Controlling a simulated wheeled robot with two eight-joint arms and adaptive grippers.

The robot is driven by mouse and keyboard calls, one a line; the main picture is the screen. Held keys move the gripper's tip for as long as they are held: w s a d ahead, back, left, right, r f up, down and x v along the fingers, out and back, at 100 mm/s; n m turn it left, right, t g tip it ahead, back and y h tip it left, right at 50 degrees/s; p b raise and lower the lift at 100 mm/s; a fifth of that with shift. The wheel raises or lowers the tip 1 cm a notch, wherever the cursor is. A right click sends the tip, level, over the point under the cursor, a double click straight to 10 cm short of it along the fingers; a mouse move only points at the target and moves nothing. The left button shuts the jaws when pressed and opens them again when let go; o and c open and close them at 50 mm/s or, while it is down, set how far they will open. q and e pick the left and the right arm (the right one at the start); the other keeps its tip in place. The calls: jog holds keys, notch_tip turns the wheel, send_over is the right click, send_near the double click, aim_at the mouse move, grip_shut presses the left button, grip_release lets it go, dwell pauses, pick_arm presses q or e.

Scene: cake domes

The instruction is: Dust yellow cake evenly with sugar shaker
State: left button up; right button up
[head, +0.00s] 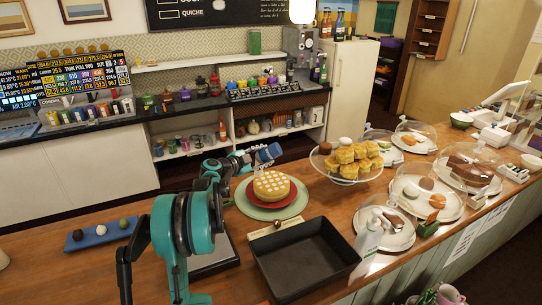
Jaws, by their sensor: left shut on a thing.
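A round yellow cake (271,195) with pale square patches on its top sits on a red plate (300,199) over a larger pale green disc (245,205) on the wooden counter. My left gripper (261,156) is shut on a blue-grey cylinder, which looks like the sugar shaker (271,152). The shaker is tilted onto its side and held above the cake's far edge in the picture, apart from the cake. Whether any sugar is falling is too small to tell. My right gripper is not in view.
An empty black tray (325,244) lies in front of the cake. A glass stand of scones (346,165) stands close to its right. A blue tray (84,242) lies left.

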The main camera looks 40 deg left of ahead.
aim_at(264, 149)
pick_arm(q)
jog(key=m+g+y+p, duration=0.1)
jog(key=p, duration=0.2)
jog(key=d+m+g+y+p, duration=0.1)
jog(key=p, duration=0.2)
jog(key=m+g+y+p, duration=0.1)
jog(key=p, duration=0.3)
jog(key=shift+w+d+f+m+g, duration=0.3)
jog(key=shift+f+g, duration=0.05)
jog(key=shift+g, duration=0.05)
jog(key=r+m+g+y+p, duration=0.1)
jog(key=p, duration=0.1)
jog(key=a+r+m+g+y+p, duration=0.1)
jog(key=p, duration=0.2)
jog(key=r+m+g+y+p, duration=0.1)
jog(key=p, duration=0.1)
jog(key=shift+s+a+r+y, duration=0.15)
jog(key=shift+s+r+y, duration=0.15)
jog(key=shift+r, duration=0.1)
jog(key=shift+a+r+m+p, duration=0.1)
jog(key=shift+r+m+p, duration=0.2)
jog(key=shift+m+p, duration=0.2)
jog(key=shift+f, duration=0.1)
